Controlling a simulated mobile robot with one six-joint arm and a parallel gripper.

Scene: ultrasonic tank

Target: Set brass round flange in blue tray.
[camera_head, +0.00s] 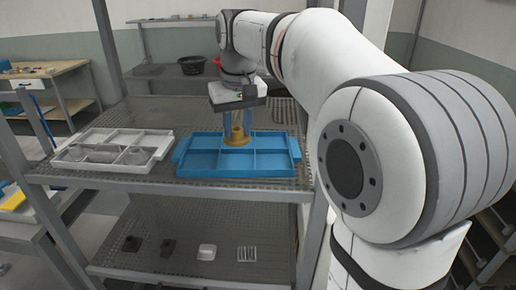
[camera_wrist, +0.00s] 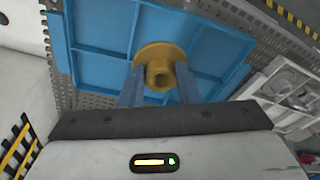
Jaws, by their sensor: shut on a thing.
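The brass round flange (camera_head: 237,137) is a gold disc with a raised hub. My gripper (camera_head: 237,122) points down and is shut on it, with a blue finger on either side of the hub. In the wrist view the flange (camera_wrist: 160,66) sits between the fingertips of my gripper (camera_wrist: 160,84). The blue tray (camera_head: 236,171) has several compartments and lies on the perforated upper shelf. The flange is over the tray's back middle part; I cannot tell whether it touches the tray. The tray (camera_wrist: 85,42) fills the upper wrist view behind the flange.
A white tray (camera_head: 72,167) with grey parts stands left of the blue tray on the same shelf. A black bowl (camera_head: 192,65) is on a shelf behind. Several small parts, including a white block (camera_head: 207,252), lie on the lower shelf. A metal post stands to the right.

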